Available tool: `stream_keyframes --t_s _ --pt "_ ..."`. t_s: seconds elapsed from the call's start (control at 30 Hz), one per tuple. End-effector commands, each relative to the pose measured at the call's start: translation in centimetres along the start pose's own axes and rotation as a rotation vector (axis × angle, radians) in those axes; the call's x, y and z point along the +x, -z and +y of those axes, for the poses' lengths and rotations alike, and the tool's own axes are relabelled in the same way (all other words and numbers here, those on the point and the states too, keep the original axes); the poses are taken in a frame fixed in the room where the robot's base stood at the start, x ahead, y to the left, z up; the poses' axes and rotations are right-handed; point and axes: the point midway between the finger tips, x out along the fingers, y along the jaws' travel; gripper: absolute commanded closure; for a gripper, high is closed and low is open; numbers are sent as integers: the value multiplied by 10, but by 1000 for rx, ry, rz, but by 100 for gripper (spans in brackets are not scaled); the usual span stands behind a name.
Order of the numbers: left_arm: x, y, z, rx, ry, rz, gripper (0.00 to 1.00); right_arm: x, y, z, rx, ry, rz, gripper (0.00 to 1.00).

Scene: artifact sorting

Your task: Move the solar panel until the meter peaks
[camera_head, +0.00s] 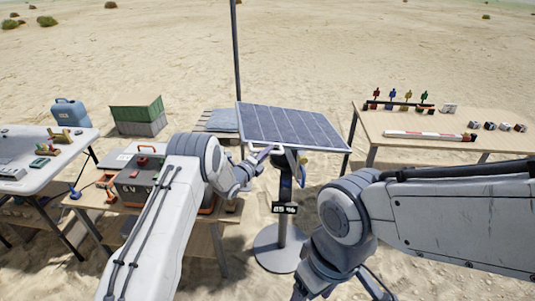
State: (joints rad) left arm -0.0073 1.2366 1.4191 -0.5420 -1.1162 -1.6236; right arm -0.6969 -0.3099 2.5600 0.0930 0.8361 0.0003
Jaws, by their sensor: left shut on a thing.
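The solar panel (290,127) is a dark blue, gridded plate, tilted on top of a stand with a round grey base (277,259). A small black meter (284,208) with white digits is on the stand's post; it seems to read about 85 %, but the digits are small. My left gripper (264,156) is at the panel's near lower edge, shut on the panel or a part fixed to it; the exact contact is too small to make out. My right gripper (318,290) is low at the bottom edge, apart from the panel; its fingers do not show clearly.
A wooden table (505,142) with coloured figures and a red-white bar stands at right. A low table (96,212) with a dark toolbox (140,185) is under my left arm. A white table (72,146) stands at far left. A thin pole (236,50) rises behind the panel.

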Motion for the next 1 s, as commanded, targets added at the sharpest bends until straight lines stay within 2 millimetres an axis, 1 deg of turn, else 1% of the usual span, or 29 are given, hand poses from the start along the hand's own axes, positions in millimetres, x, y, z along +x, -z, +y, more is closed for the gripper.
stream_keyframes --t_s 0.1,0.23,0.37,0.6,0.63,0.67,0.7,1.0 --pt "3 -1 -11 52 -39 9 100 8 0 1 0 0 0 28" --pt "6 0 -19 96 -80 21 100 15 -1 1 -1 0 0 28" --pt "6 0 -23 112 -97 26 100 15 -1 1 -1 0 0 28" --pt "6 0 -23 112 -97 26 100 14 -1 1 -1 0 0 28" --pt "6 0 -23 112 -97 26 69 14 -1 1 -1 0 0 28" --pt "6 0 -23 111 -97 26 57 14 -1 1 -1 0 0 28" --pt "6 0 -23 111 -97 26 50 14 -1 1 -1 0 0 28" --pt "6 0 -22 110 -98 27 50 15 -1 1 -1 0 0 28"
